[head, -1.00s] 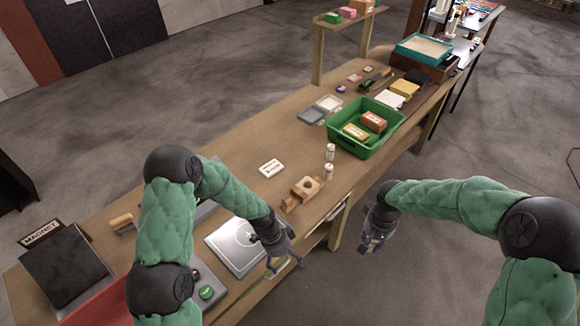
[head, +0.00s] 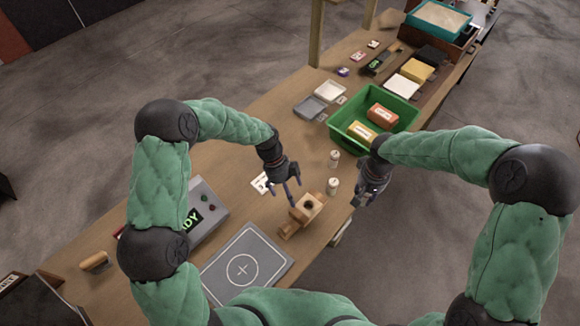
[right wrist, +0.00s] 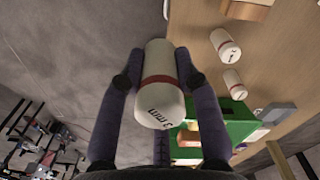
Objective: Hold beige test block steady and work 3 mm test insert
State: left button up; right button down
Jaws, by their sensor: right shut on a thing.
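The beige test block (head: 311,208), with a dark round hole facing up, sits in a wooden holder (head: 290,226) near the table's front edge. My left gripper (head: 285,190) is open and empty just left of and above the block; contact is not visible. My right gripper (head: 363,203) is at the table's front edge, right of the block. In the right wrist view, the right gripper (right wrist: 155,72) is shut on the 3 mm test insert (right wrist: 156,112), a white cylinder with a red band and "3 mm" print. In the head view the insert is too small to make out.
Two white cylinders (head: 334,159) (head: 332,187) stand behind the block. A green bin (head: 340,140) with two boxes is farther back.

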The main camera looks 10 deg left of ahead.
aim_at(298, 214)
jog(key=shift+r, duration=0.1)
jog(key=shift+s+r, duration=0.15)
jog(key=shift+s, duration=0.05)
jog(key=shift+a+n, duration=0.2)
jog(key=shift+n, duration=0.2)
jog(key=shift+w+a+n, duration=0.2)
jog(key=shift+a+n, duration=0.15)
jog(key=shift+n, duration=0.25)
pick_arm(q)
jog(key=x, duration=1)
jog(key=shift+s+d+f, duration=0.1)
jog(key=shift+s+f, duration=0.05)
jog(key=shift+f, duration=0.05)
jog(key=shift+s+d+f, duration=0.15)
jog(key=shift+d+f, duration=0.15)
jog(key=shift+f, duration=0.3)
pick_arm(e)
jog(key=w+a+n+g+y, duration=0.2)
jog(key=a+n, duration=1.2)
jog(key=n, duration=0.7)
jog(key=shift+w+a+f+n+y, duration=0.2)
jog(key=shift+w+f+n+y, duration=0.15)
jog(key=shift+w+y, duration=0.35)
